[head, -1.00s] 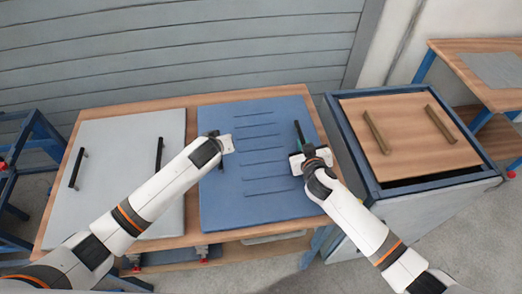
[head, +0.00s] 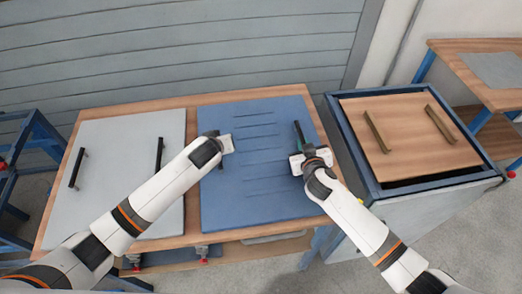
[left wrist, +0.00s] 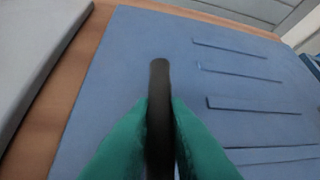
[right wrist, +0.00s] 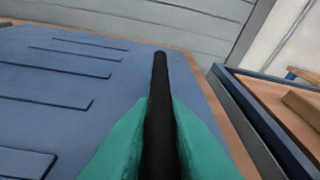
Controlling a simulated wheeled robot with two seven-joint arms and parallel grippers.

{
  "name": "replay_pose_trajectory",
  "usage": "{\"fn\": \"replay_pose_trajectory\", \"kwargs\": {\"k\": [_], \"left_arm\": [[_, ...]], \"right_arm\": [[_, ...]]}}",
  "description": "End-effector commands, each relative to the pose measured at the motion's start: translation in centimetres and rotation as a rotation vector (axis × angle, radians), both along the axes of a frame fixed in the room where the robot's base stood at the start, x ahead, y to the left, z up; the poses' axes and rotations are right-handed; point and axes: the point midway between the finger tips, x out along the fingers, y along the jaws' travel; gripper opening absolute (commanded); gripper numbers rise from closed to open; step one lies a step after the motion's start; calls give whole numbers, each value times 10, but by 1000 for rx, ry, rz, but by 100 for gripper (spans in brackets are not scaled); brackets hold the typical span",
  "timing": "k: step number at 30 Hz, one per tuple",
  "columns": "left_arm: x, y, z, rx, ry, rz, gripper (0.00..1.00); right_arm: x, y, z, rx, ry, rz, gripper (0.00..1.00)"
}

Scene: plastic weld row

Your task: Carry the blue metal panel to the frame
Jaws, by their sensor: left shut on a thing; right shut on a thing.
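The blue metal panel (head: 250,190) lies on the wooden table, a flat plate with a row of raised slats and a dark handle near each side. My left gripper (head: 226,144) is shut on the panel's left handle (left wrist: 159,75), with green fingers on both sides of the bar. My right gripper (head: 311,160) is shut on the right handle (head: 299,132), which also shows between the green fingers in the right wrist view (right wrist: 160,80). The panel looks flat; I cannot tell whether it touches the table. The left handle is mostly hidden in the head view.
A grey panel (head: 125,150) with two dark handles lies on the table (head: 62,205) at left. At right stands a blue-edged frame (head: 352,165) with a wooden panel (head: 400,125) in it. A blue stand (head: 40,125) is at far left, and a grey slatted wall (head: 180,45) behind.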

Motion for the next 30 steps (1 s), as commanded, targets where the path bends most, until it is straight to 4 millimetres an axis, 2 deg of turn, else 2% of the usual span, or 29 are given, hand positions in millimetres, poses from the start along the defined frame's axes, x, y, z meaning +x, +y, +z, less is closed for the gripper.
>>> {"fn": "replay_pose_trajectory", "kwargs": {"k": [16,30], "left_arm": [[0,0,5,0,-2,0,0],[1,0,48,0,-2,0,0]], "right_arm": [[1,0,6,0,-2,0,0],[1,0,48,0,-3,0,0]]}}
